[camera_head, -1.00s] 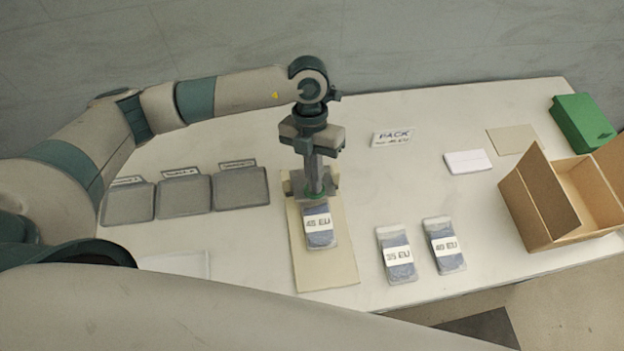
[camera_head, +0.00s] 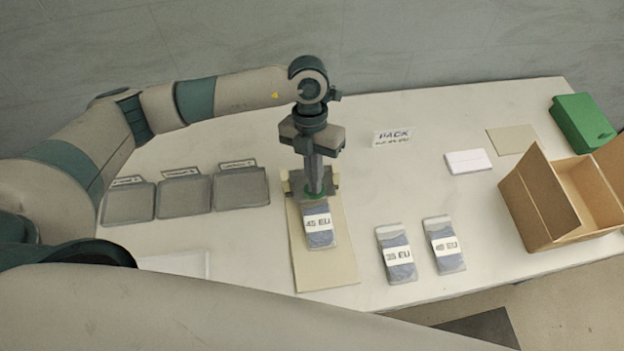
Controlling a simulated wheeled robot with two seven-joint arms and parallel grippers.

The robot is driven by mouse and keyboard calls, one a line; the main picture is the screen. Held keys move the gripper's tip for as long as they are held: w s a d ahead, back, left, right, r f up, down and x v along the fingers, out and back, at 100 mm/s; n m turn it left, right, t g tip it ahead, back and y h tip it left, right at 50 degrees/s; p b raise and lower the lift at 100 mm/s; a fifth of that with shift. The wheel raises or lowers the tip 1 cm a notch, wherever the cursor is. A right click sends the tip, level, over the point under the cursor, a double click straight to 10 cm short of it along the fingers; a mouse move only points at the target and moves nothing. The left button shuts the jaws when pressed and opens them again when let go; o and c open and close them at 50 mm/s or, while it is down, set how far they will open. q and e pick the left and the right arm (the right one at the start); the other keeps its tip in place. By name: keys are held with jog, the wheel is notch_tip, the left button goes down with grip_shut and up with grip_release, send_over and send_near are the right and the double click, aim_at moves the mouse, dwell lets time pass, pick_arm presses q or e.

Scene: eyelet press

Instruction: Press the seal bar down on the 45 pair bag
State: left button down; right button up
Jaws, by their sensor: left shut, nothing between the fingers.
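The 45 pair bag (camera_head: 319,228), a clear bag with a blue item and a white "45 EU" band, lies on a beige board (camera_head: 325,272). Its far end is under the sealer. The seal bar (camera_head: 332,183) shows as a grey piece across the board's far end, mostly hidden by my left gripper. My left gripper (camera_head: 316,192) points straight down over the bar, shut and empty, its tips at a green patch. I cannot tell how far down the bar is. My right gripper is not in view.
Two more bags, "35 EU" (camera_head: 396,254) and one with an unclear label (camera_head: 443,245), lie right of the board. Three grey trays (camera_head: 240,189) stand left. An open carton (camera_head: 540,210) and a green box (camera_head: 582,124) are at the right. A PACK sign (camera_head: 393,137) stands behind.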

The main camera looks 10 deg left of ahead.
pick_arm(q)
jog(key=shift+f, duration=0.2)
jog(key=shift+s+f+b, duration=0.15)
jog(key=shift+f+b, duration=0.25)
jog(key=shift+b+x, duration=0.55)
jog(key=shift+x, duration=0.3)
jog(key=shift+s+d+f, duration=0.1)
